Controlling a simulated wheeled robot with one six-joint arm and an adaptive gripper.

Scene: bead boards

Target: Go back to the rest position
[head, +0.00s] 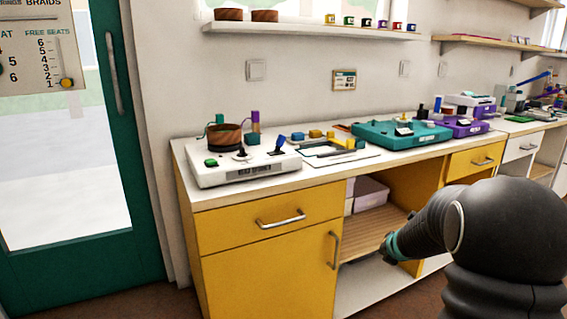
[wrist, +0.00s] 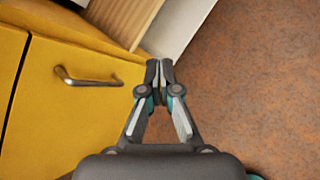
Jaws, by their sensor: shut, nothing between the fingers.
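My gripper (wrist: 160,66) is shut with nothing between its fingers. In the wrist view it points down in front of the yellow cabinet, over the brown floor. In the head view my arm is at the lower right, and its end is in front of the open shelf of the counter, below the worktop. The fingertips are hard to make out in the head view.
The white worktop (head: 184,151) carries a white bead board (head: 225,176), a teal board (head: 375,139) and a purple board (head: 470,130). A yellow drawer (head: 235,231) and door sit below. A teal-framed glass door (head: 150,240) stands at left. The brown floor (wrist: 250,90) is clear.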

